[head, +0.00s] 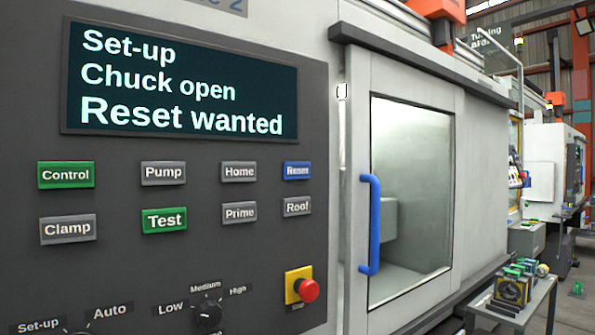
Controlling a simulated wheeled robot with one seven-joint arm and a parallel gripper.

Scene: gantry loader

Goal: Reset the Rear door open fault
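The display (180,82) on the machine's dark control panel (120,270) reads "Set-up", "Chuck open" and "Reset wanted". No line about a rear door shows on it. A blue button (297,171) sits at the right end of the upper row; its label is blurred but looks like "Reset". A red mushroom-shaped button (307,290) on a yellow plate is at the panel's lower right. The front sliding door (410,190) with a window and a blue handle (370,225) appears shut. No rear door is visible. My gripper is not in view.
Other panel buttons are Control (66,175), Pump, Home, Clamp, Test (164,220), Prime and Roof. Two rotary knobs are at the bottom, one (207,306) marked Low, Medium, High. A small table (535,308) with parts stands at the right.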

